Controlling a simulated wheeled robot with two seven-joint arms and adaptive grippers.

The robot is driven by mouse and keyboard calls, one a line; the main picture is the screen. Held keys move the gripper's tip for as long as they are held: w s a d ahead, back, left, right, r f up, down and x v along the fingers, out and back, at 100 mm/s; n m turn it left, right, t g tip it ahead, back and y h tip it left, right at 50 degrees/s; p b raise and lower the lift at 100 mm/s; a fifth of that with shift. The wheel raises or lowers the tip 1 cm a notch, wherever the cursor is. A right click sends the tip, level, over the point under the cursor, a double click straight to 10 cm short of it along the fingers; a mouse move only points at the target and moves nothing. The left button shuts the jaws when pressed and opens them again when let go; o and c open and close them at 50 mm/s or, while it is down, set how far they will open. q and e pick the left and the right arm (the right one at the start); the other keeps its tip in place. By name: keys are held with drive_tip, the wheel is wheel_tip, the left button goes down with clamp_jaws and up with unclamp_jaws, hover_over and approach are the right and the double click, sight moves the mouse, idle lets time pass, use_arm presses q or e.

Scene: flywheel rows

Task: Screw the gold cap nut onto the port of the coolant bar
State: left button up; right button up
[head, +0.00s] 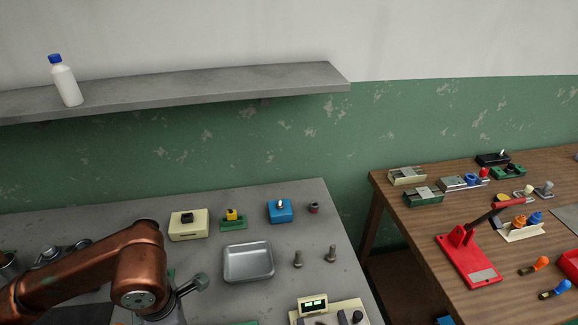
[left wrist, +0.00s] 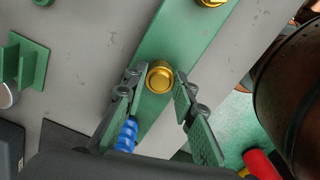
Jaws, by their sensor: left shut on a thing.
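The gold cap nut (left wrist: 160,77) shows in the left wrist view between the fingertips of my left gripper (left wrist: 157,82), which is shut on it. The nut is over the green coolant bar (left wrist: 183,38), which runs diagonally through the view. The port is hidden, so I cannot tell how far the nut is seated on it. A second gold piece (left wrist: 211,2) is on the bar at the top edge. In the head view my left gripper (head: 192,285) is at the lower left, partly hidden by my copper-coloured arm. My right gripper is in neither view.
A blue ribbed piece (left wrist: 126,136) and a red-and-yellow object (left wrist: 258,163) are close to my left gripper. On the grey bench (head: 315,225) stand a metal tray (head: 249,263), two bolts (head: 331,254) and small boxes. A wooden table (head: 415,225) with parts is at right.

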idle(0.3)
use_arm(q)
drive_tip(key=m+b, duration=0.2)
drive_tip(key=m, duration=0.1)
drive_tip(key=shift+f+m, duration=0.15)
drive_tip(key=shift+m, duration=0.95)
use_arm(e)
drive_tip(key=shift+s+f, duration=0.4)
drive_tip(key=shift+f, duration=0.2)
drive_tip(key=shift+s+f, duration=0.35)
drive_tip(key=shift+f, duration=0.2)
use_arm(q)
drive_tip(key=shift+m+b, duration=1)
drive_tip(key=shift+m, duration=0.2)
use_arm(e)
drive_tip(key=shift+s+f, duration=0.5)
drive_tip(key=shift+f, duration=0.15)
use_arm(q)
drive_tip(key=shift+m+b, duration=0.35)
drive_tip(key=shift+m, duration=0.45)
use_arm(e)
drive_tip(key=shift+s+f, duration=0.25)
use_arm(q)
drive_tip(key=shift+m, duration=0.5)
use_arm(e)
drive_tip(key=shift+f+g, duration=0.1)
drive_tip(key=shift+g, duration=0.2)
